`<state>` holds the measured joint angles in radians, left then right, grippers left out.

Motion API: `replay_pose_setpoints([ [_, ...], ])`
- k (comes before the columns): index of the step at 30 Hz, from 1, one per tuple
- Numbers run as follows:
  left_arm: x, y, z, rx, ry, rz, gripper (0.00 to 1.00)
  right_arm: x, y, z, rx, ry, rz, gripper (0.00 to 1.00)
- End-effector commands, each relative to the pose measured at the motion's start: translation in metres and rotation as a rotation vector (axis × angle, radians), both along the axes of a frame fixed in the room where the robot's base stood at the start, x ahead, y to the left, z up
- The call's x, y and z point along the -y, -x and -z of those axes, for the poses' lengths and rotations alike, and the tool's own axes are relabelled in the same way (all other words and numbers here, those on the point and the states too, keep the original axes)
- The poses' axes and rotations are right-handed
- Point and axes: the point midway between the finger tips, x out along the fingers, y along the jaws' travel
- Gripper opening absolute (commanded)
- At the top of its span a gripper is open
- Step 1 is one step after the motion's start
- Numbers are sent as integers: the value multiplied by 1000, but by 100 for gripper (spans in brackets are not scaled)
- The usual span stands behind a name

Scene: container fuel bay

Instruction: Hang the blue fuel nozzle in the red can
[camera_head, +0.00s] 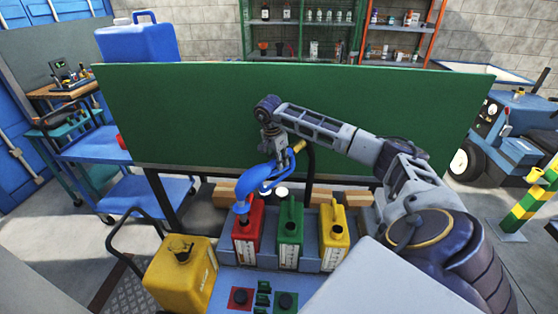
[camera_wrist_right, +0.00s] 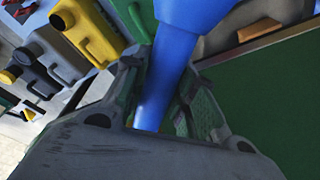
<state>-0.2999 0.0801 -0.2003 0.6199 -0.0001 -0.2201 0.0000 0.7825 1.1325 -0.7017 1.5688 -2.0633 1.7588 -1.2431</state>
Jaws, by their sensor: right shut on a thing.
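The blue fuel nozzle (camera_head: 262,179) is held by my right gripper (camera_head: 277,158) above the row of cans in the head view. Its spout points down at the top of the red can (camera_head: 247,232). I cannot tell whether the spout tip is inside the can's mouth or just over it. A dark hose with a yellow collar (camera_head: 299,146) runs from the nozzle. In the right wrist view, the blue nozzle (camera_wrist_right: 168,70) lies between the fingers of my right gripper (camera_wrist_right: 160,100), which is shut on it. My left gripper is not in view.
A green can (camera_head: 290,236) and a yellow can (camera_head: 333,238) stand right of the red can. A larger yellow canister (camera_head: 182,278) stands front left. A wide green panel (camera_head: 190,120) rises behind. Red and green pads (camera_head: 241,298) lie in front.

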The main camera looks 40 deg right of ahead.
Motion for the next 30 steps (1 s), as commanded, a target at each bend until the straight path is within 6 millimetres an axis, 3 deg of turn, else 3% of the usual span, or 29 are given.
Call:
replay_pose_setpoints([
  [10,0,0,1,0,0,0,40,0,0,0,2,0,1,0],
  [30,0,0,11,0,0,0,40,0,0,20,1,0,1,0],
])
